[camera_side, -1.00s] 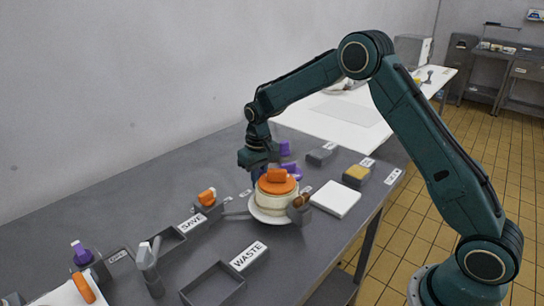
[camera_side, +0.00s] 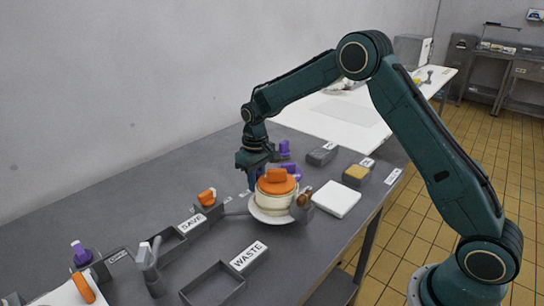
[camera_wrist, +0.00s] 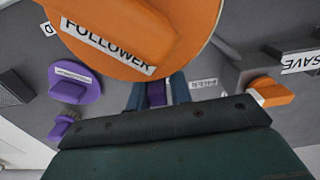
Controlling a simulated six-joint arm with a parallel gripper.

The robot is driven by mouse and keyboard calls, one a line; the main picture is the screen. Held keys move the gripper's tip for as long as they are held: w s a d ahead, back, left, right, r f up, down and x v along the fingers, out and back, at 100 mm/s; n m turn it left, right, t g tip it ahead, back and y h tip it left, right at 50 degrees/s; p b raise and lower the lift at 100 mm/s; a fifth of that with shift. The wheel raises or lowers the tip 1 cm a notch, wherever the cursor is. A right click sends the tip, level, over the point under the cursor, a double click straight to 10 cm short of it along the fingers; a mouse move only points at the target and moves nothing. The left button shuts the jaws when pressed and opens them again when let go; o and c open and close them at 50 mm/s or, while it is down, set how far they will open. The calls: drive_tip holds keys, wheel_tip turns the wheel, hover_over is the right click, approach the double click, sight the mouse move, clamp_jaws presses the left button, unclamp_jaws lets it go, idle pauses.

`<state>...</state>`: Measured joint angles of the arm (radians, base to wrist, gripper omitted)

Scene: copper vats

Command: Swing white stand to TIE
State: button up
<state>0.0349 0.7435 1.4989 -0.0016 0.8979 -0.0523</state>
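The white stand (camera_side: 258,215) is a round pale base under a cream drum (camera_side: 276,198) with an orange lid on top. The lid (camera_side: 277,180) has a raised orange bar. In the wrist view the lid (camera_wrist: 135,35) reads FOLLOWER and hides the stand beneath it. My gripper (camera_side: 251,181) is low at the back left of the drum. In the wrist view my gripper (camera_wrist: 156,88) has its two fingers on either side of a small purple tab (camera_wrist: 157,95) and appears shut on it. I cannot read a TIE label; a small label (camera_wrist: 203,82) lies beside the fingers.
A grey block with a brown top (camera_side: 303,196) is at the drum's right. An orange piece (camera_side: 207,197) stands near SAVE (camera_side: 193,222). Purple pieces (camera_side: 291,170) are behind. The WASTE tray (camera_side: 214,285) is in front, and a white square slab (camera_side: 336,198) lies right.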

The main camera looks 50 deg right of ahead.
drive_tip(key=shift+o, duration=1.3)
wheel_tip(320, 180, up, 14)
drive_tip(key=shift+f, duration=0.1)
